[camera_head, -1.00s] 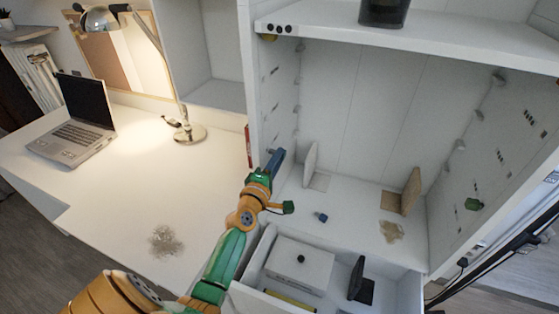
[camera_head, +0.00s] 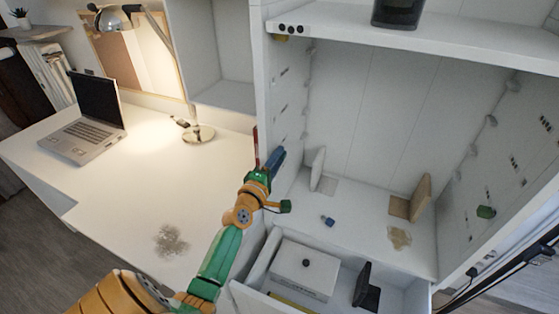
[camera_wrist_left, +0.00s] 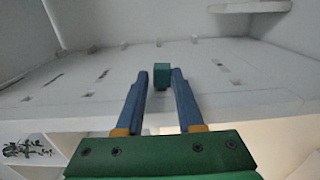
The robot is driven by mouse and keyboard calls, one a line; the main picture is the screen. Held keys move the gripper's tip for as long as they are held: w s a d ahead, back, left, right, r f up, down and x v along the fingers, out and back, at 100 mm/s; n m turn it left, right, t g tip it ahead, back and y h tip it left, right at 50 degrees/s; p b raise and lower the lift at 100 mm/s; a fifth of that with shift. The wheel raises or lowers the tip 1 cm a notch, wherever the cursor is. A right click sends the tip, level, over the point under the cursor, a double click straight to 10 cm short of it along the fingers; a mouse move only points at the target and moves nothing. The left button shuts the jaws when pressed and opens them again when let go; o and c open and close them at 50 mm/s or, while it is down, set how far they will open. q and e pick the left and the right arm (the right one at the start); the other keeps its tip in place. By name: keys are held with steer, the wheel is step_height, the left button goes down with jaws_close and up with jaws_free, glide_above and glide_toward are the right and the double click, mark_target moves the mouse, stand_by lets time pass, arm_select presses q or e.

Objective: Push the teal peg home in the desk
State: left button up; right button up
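The teal peg (camera_head: 486,212) shows as a small green block standing out from the right inner wall of the desk's shelf unit. In the left wrist view the peg (camera_wrist_left: 162,80) appears beyond and between my fingertips, at a slotted white panel. How deep it sits cannot be told. My left gripper (camera_head: 277,158) is by the front of the unit's left side panel, well apart from the peg. Its two blue fingers (camera_wrist_left: 160,78) stand apart with nothing between them. My right gripper is not in view.
A small blue block (camera_head: 328,220) lies on the compartment floor. A tan bracket (camera_head: 421,196) and a white one (camera_head: 317,168) stand there too. The open drawer below holds a white box (camera_head: 305,268). A laptop (camera_head: 95,115) and lamp (camera_head: 197,134) stand on the left desktop.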

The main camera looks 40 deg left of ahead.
arm_select(q)
steer(key=shift+o, duration=1.3)
steer(key=v, duration=0.7)
